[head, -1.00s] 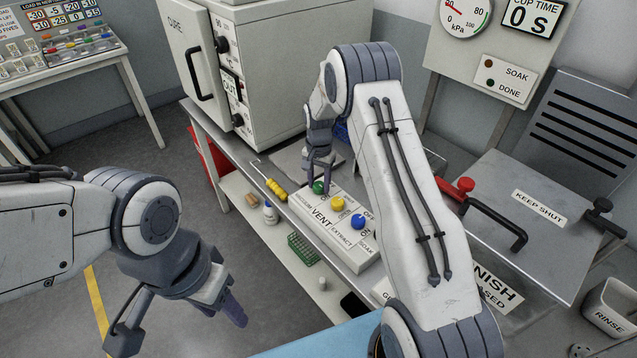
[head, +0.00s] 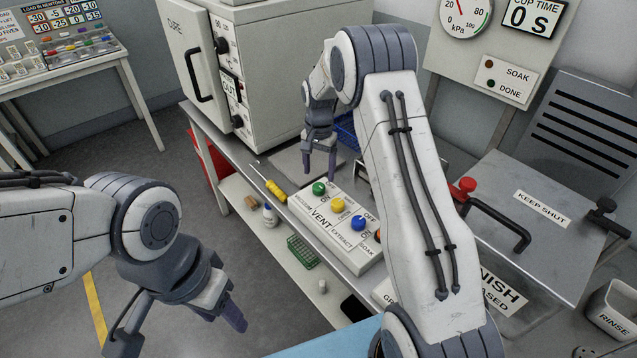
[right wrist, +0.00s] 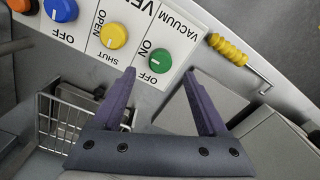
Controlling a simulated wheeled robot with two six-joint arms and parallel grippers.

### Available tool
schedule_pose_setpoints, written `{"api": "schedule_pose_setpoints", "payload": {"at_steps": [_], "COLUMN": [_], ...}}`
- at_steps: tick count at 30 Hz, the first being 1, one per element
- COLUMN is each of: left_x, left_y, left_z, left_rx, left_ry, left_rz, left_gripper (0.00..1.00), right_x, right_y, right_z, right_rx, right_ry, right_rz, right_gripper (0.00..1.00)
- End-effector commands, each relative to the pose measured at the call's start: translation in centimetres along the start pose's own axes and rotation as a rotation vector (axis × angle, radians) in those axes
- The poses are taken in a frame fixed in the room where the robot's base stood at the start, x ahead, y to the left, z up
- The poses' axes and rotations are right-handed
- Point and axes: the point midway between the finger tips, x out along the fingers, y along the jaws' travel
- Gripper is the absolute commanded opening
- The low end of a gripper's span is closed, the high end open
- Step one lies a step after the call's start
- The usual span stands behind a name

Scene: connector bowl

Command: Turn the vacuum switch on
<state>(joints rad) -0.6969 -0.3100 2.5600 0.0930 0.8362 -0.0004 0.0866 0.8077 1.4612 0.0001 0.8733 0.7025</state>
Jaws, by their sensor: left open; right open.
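The vacuum switch is a green knob (head: 319,188) at the left end of a white panel (head: 355,262), next to the VACUUM label. It also shows in the right wrist view (right wrist: 157,58), with ON and OFF printed beside it. My left gripper (head: 182,328) is open and empty over the floor, far from the panel.
A yellow vent knob (head: 337,205) and a blue extract knob (head: 358,223) sit close beside the green one. A yellow-handled tool (head: 275,190) lies left of the panel. A wire basket (right wrist: 62,122) and the CURE oven (head: 265,75) stand behind.

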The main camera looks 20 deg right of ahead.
Motion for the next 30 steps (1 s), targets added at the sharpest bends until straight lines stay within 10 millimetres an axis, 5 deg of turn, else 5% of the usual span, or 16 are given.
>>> {"api": "schedule_pose_setpoints", "payload": {"at_steps": [9,25,30], "left_x": [0.8,0.8,0.8], "left_y": [-0.1,-0.1,-0.1], "left_z": [0.0,0.0,0.0], "left_rx": [0.000,0.000,0.000], "left_ry": [0.000,0.000,0.000], "left_rz": [0.000,0.000,0.000], "left_gripper": [0.50,0.50,0.50], "right_x": [-4.4,-4.9,-7.1], "right_y": [0.0,0.0,-1.4], "right_z": [0.0,0.1,4.6], "right_rx": [0.001,-0.004,-0.140], "right_ry": [0.001,-0.001,0.001], "right_rz": [-0.001,0.000,-0.011], "right_gripper": [0.76,0.76,0.76]}}
